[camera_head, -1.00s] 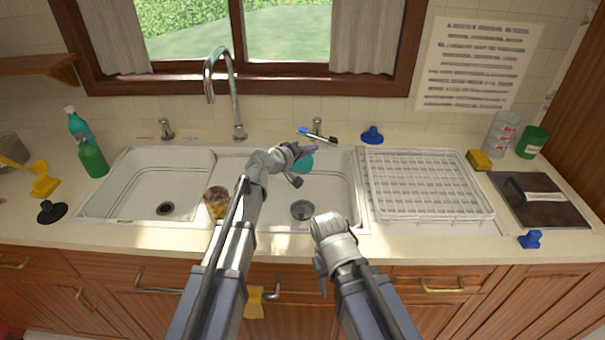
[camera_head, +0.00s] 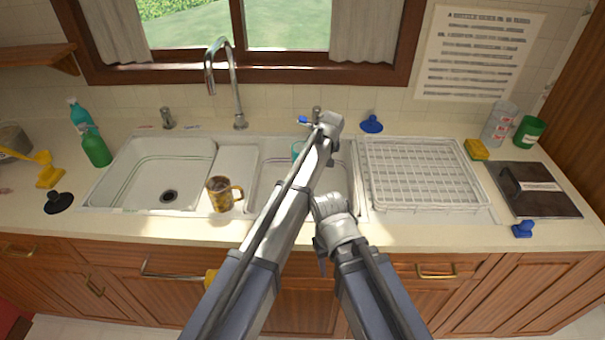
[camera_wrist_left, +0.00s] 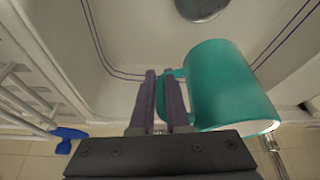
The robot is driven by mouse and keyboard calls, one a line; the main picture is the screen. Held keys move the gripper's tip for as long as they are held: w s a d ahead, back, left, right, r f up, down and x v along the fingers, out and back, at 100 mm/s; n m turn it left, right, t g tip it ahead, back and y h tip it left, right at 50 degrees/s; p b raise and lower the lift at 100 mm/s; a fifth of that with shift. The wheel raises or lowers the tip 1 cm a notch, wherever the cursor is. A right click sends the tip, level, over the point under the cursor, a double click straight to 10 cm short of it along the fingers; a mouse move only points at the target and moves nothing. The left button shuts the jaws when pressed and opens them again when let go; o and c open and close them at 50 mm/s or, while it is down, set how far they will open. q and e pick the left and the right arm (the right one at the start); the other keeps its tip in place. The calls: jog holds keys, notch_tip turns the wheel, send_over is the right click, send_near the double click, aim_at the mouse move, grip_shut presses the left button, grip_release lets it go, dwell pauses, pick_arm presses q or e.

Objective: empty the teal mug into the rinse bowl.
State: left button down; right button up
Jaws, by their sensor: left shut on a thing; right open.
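The teal mug (camera_wrist_left: 225,88) is large in the left wrist view, with its pale rim at the lower right. My left gripper (camera_wrist_left: 163,100) is shut on the mug's handle. In the head view only a strip of the teal mug (camera_head: 297,150) shows beside my left arm, at the right basin (camera_head: 268,180); the left fingers are hidden there. I cannot tell which basin is the rinse bowl; the left basin (camera_head: 150,165) lies beyond a white divider. The mug's contents are not visible. My right gripper (camera_head: 321,258) is open and empty near the counter's front edge.
A white dish rack (camera_head: 425,175) stands right of the sink. Green bottles (camera_head: 96,150) stand at the left. The left basin looks clear.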

pick_arm(q)
jog(key=shift+r, duration=0.1)
notch_tip(320, 180, up, 5)
jog(key=p, duration=0.5)
dwell(0.5)
notch_tip(320, 180, up, 7)
jog(key=p, duration=0.7)
jog(key=shift+r+p, duration=0.2)
jog(key=shift+p, duration=0.1)
notch_tip(320, 180, down, 8)
jog(key=b, duration=0.7)
jog(key=shift+r+b, duration=0.1)
jog(key=shift+b, duration=0.25)
jog(key=shift+r, duration=0.1)
